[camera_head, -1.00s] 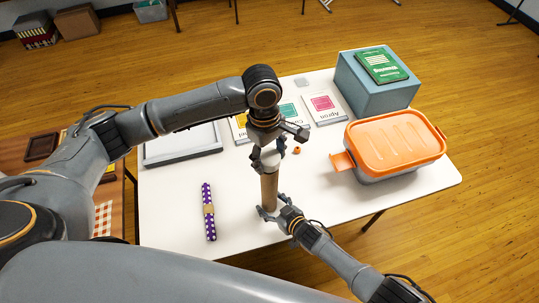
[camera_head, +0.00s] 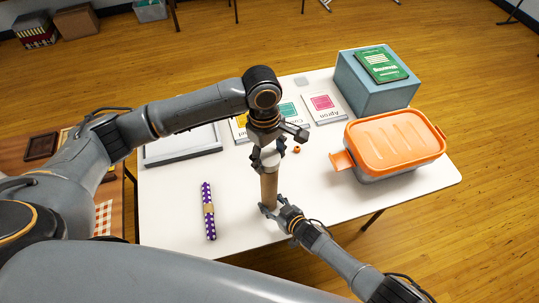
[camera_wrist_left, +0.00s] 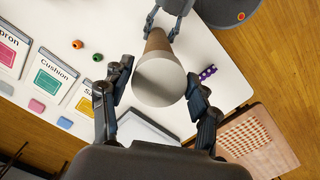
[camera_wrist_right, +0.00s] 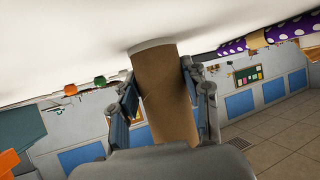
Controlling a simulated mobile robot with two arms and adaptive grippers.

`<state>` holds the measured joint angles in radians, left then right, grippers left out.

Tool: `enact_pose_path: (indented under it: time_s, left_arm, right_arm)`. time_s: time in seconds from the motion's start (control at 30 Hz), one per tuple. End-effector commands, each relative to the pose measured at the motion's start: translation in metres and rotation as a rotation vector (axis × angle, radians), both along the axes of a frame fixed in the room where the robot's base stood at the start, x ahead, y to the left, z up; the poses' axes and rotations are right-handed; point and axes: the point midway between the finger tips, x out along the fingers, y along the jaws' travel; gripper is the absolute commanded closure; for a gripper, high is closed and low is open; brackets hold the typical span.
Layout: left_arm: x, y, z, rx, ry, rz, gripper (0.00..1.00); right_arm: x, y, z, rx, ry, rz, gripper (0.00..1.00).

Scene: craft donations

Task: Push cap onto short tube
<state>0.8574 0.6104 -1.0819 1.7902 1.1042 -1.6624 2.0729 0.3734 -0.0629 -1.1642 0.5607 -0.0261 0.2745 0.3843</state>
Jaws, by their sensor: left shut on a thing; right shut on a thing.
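The short brown cardboard tube (camera_head: 269,187) stands upright on the white table. A white cap (camera_head: 268,158) is at its top end, and its flat round face fills the middle of the left wrist view (camera_wrist_left: 160,83). My left gripper (camera_head: 269,153) comes from above with its fingers on either side of the cap, shut on it. My right gripper (camera_head: 270,210) is shut on the lower part of the tube. In the right wrist view the tube (camera_wrist_right: 166,95) runs between its fingers, with a white rim at the table end. How deep the upper cap sits is unclear.
A purple dotted roll (camera_head: 208,211) lies to the left. A grey tray (camera_head: 182,147) and pattern cards (camera_head: 322,107) lie behind. A small orange bead (camera_head: 297,149) is nearby. An orange-lidded box (camera_head: 395,142) and a blue box (camera_head: 377,85) stand right. The front-left table is mostly clear.

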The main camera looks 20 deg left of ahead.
Motion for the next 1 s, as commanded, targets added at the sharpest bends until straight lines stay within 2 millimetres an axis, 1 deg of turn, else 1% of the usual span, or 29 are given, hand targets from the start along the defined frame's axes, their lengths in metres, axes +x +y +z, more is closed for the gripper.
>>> enact_pose_path:
  time_s: [0.6,1.0]
  left_arm:
    - [-0.0005,-0.0003,-0.0061,-0.001,0.002,0.001,0.53]
    - [-0.0004,-0.0003,-0.0062,-0.001,0.0,0.0,0.53]
  right_arm:
    - [-0.0008,-0.0005,-0.001,-0.001,0.002,0.0,0.71]
    - [-0.0009,-0.0006,-0.0012,-0.002,0.002,0.0,0.71]
